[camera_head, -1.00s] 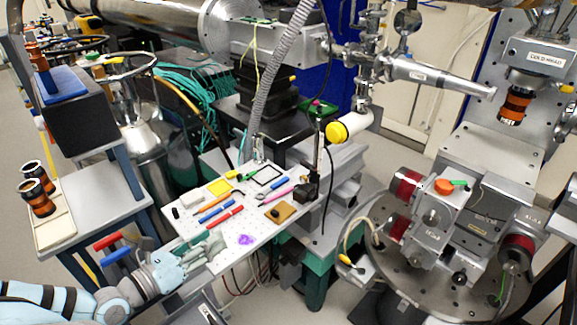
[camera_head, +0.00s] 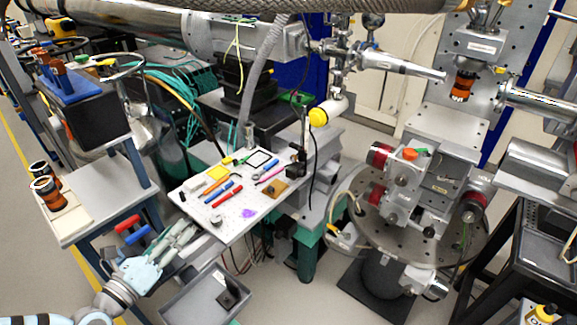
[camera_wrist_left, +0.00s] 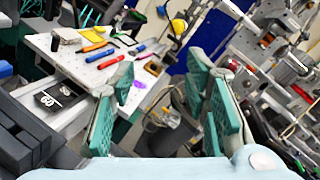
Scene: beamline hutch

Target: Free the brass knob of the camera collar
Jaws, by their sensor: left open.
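My left gripper (camera_head: 182,238) is in the lower left of the head view, in front of the white perforated board (camera_head: 222,232). In the left wrist view its green-padded fingers (camera_wrist_left: 165,95) are spread apart with nothing between them. A small black device (camera_head: 297,157) stands on a post at the board's right edge. It may be the camera with its collar, but I cannot tell. I cannot make out a brass knob in either view. My gripper is well to the left of this device and apart from it. My right gripper is not in view.
The board carries pens, a yellow square (camera_head: 218,172), a brown pad (camera_head: 273,188) and a purple patch. A yellow round cap (camera_head: 318,117) sits behind it. A grey tray (camera_head: 190,300) lies below my gripper. Red and blue handles (camera_head: 127,222) are close to its left.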

